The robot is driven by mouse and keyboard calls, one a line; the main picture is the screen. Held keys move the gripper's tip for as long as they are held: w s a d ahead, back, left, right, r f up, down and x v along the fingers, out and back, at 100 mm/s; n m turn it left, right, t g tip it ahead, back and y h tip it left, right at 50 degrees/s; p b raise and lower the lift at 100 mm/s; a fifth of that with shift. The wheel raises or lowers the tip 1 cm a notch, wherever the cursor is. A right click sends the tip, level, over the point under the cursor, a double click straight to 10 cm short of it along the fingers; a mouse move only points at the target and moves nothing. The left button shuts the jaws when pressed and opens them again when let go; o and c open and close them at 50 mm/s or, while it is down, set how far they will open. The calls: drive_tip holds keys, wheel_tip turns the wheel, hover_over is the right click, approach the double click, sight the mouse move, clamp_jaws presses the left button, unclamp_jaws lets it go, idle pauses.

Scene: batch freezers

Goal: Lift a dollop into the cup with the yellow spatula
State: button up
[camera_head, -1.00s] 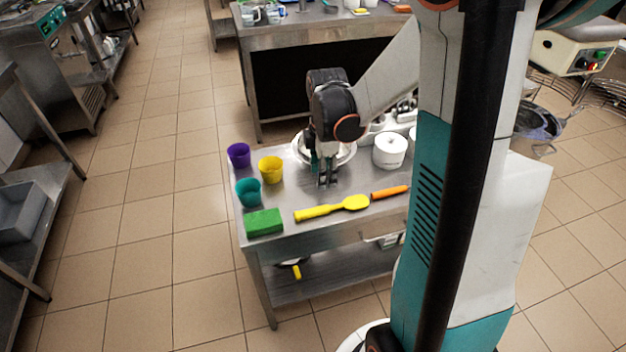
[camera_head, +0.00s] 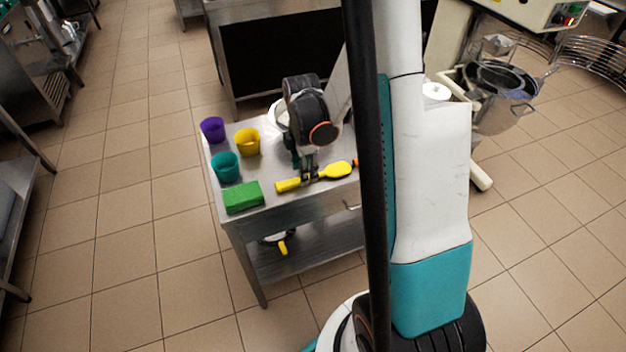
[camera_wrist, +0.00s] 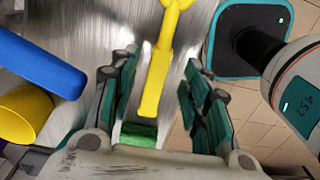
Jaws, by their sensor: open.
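The yellow spatula (camera_head: 337,171) lies on the steel table (camera_head: 305,197) near its front edge. My gripper (camera_head: 308,176) is open above the spatula's handle. In the wrist view my gripper (camera_wrist: 160,95) has its two fingers on either side of the yellow handle (camera_wrist: 155,80), with visible gaps between. Purple (camera_head: 212,130), yellow (camera_head: 247,142) and teal (camera_head: 226,167) cups stand at the table's left side. The white bowl (camera_head: 277,113) behind my gripper is mostly hidden, and its contents cannot be seen.
A green sponge (camera_head: 243,197) lies at the front left corner of the table, left of the spatula. My arm hides the table's right part. A lower shelf (camera_head: 305,258) holds a yellow-handled item. Tiled floor is free on the left.

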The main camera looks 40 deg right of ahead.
wheel_tip(320, 180, down, 3)
drive_tip(key=shift+f+b, duration=0.1)
drive_tip(key=shift+b, duration=0.35)
clamp_jaws()
drive_tip(key=shift+r, duration=0.2)
wheel_tip(320, 180, up, 20)
drive_tip(key=p, duration=0.7)
drive_tip(key=c, duration=0.7)
unclamp_jaws()
clamp_jaws()
